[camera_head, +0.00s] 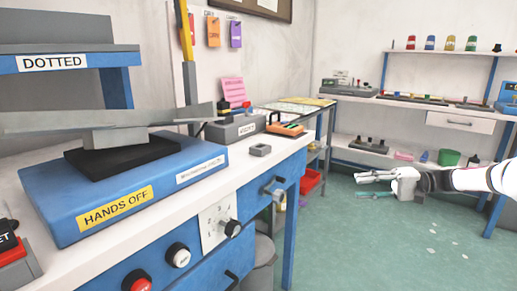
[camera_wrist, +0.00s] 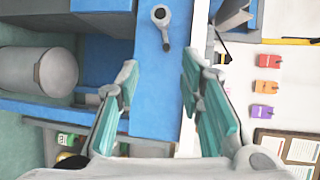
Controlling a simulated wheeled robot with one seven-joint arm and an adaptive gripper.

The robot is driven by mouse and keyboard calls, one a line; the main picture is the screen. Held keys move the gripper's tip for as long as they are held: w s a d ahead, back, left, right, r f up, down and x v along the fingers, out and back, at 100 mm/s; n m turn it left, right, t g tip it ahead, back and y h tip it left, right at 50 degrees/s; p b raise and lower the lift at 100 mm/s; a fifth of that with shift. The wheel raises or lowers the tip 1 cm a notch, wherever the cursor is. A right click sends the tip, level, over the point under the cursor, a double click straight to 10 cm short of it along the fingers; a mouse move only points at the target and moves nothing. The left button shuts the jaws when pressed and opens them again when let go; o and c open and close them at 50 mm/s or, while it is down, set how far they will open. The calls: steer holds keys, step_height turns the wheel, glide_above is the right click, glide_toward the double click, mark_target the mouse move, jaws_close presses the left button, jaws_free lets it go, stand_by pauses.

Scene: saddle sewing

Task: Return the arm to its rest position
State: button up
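My gripper (camera_head: 372,177) reaches in from the right edge in the head view, over the green floor and apart from the workbench. In the wrist view my gripper (camera_wrist: 160,95) shows two fingers with teal pads, spread apart with nothing between them. A grey handle (camera_wrist: 161,15) on the blue bench front shows beyond the fingers in the wrist view. The same bench carries a grey lever-like handle (camera_head: 273,190) on its blue front in the head view.
The workbench (camera_head: 257,174) holds a blue "HANDS OFF" machine (camera_head: 70,215). A grey bin (camera_head: 265,252) stands beneath it. Red bins (camera_head: 310,181) sit below the far end. A shelf bench (camera_head: 400,100) with a green bucket (camera_head: 448,157) stands behind. Floor around my arm is largely clear.

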steer(key=s+a+r+n+g+h, duration=0.15)
steer(key=s+a+r+h, duration=0.3)
steer(key=s+a, duration=0.45)
steer(key=s+a+r+g+h, duration=0.3)
steer(key=s+a+h, duration=0.3)
steer(key=s, duration=0.4)
steer(key=s+d+f+t+h, duration=0.1)
steer(key=s+d+f+h, duration=0.15)
steer(key=s, duration=1.25)
steer(key=s+d+f+t+h, duration=0.1)
steer(key=s+t+h, duration=0.15)
steer(key=s, duration=1.25)
step_height(320, 180, up, 32)
steer(key=t+p, duration=0.3)
steer(key=p, duration=2.8)
steer(key=shift+s+d+r+h, duration=0.2)
steer(key=shift+d+r+h, duration=0.05)
steer(key=shift+h, duration=0.1)
